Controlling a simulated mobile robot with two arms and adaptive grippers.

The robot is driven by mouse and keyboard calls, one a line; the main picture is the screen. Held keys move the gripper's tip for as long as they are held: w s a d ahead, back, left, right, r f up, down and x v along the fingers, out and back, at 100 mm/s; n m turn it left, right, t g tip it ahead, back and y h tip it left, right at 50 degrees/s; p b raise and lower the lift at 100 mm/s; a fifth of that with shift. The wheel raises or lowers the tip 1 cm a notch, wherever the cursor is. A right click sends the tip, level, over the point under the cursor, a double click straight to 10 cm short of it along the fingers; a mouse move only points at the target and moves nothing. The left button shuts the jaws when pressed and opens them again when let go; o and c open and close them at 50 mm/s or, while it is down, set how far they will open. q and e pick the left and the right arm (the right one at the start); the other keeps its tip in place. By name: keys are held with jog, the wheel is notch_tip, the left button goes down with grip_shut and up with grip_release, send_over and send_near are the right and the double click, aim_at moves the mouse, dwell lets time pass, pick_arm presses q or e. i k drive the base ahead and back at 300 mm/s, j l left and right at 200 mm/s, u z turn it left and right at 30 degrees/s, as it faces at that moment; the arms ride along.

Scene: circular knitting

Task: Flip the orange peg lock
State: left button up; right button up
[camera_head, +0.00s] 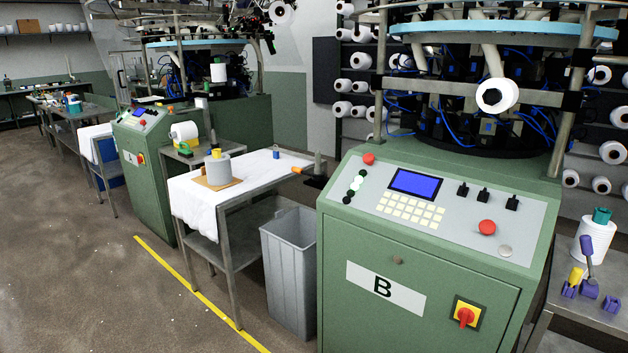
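A small orange piece (298,169), which looks like the orange peg lock, shows just left of machine B's green cabinet. It lies roughly level, at the right end of the white-covered table. Beside it a grey upright peg (317,163) stands above a dark flat base (316,182). The piece is too small to tell its exact lock position or how it joins the peg. Neither of my grippers is in view.
Machine B (370,235) fills the right foreground. The white-covered table (240,180) holds a grey cylinder (218,168) on a board. A grey bin (288,260) stands between table and machine. A side table (590,308) is at right. The left floor is open.

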aim_at(300, 171)
jog(key=i+j+z, duration=0.1)
jog(key=j, duration=0.35)
jog(key=i+j+z, duration=0.1)
jog(key=j, duration=0.4)
jog(key=j+z, duration=0.15)
jog(key=j, duration=0.3)
jog(key=i+z, duration=0.1)
jog(key=i, duration=0.7)
